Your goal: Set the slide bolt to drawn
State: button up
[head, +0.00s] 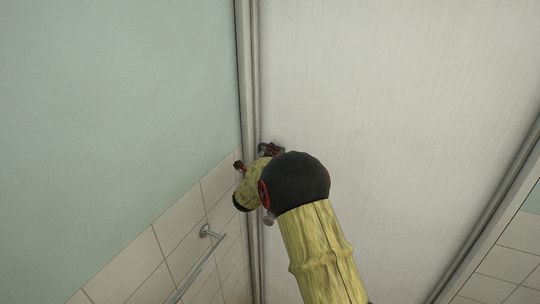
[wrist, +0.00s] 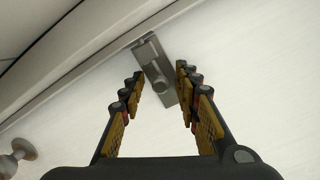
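The slide bolt (wrist: 151,67) is a grey metal plate with a small round knob (wrist: 159,86), mounted on the white door (head: 400,110) close to its edge. My gripper (wrist: 160,72) is open in the wrist view, with one finger on each side of the bolt and a visible gap on both sides. The knob lies between the fingers, and neither finger clearly touches it. In the head view my gripper (head: 257,158) is at the door's left edge, and my arm hides most of the bolt. I cannot tell how far the bolt reaches into the frame.
A round door knob (wrist: 16,158) stands out at the lower left of the wrist view; it also shows below my wrist in the head view (head: 268,218). The door frame (head: 248,80) runs beside the bolt. A metal rail (head: 203,262) is on the tiled wall at left.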

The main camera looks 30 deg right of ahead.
jog(key=shift+c, duration=0.5)
grip_shut()
jog(key=shift+f, duration=0.15)
